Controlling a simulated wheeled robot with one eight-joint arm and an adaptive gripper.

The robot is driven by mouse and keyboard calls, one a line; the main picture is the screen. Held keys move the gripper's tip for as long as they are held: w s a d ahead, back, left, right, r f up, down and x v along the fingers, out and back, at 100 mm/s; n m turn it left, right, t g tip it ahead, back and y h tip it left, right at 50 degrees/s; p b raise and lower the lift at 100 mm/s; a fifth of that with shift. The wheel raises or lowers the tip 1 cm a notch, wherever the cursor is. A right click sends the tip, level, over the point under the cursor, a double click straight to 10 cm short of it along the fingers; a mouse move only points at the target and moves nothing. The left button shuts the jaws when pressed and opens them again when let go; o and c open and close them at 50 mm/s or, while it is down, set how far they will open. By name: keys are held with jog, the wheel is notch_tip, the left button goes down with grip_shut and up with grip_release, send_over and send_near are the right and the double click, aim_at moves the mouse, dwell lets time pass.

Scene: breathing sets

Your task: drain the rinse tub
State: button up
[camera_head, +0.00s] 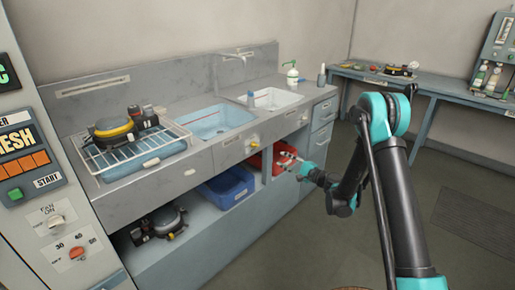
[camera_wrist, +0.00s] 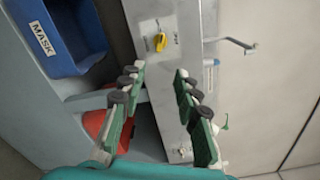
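Two sunken tubs are in the grey counter in the head view: one with blue water (camera_head: 221,121) and a white one (camera_head: 275,99) to its right. I cannot read which is the rinse tub. A yellow knob (camera_head: 253,139) is on the front panel below them; it also shows beyond my fingertips in the wrist view (camera_wrist: 160,42). A second, pale knob (camera_wrist: 183,151) is farther along that panel. My gripper (camera_head: 285,158) is open and empty in front of the counter, below the panel; its fingers are spread in the wrist view (camera_wrist: 158,74).
A blue bin (camera_head: 228,187) labelled MASK and a red bin (camera_head: 256,160) sit under the counter, close to my gripper. A wire rack (camera_head: 125,150) holds breathing gear at the left. A blue side bench (camera_head: 430,85) stands at the right. The floor at the right is clear.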

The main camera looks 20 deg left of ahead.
aim_at(256, 146)
jog(key=x, duration=1.7)
jog(key=shift+a, duration=0.1)
grip_shut()
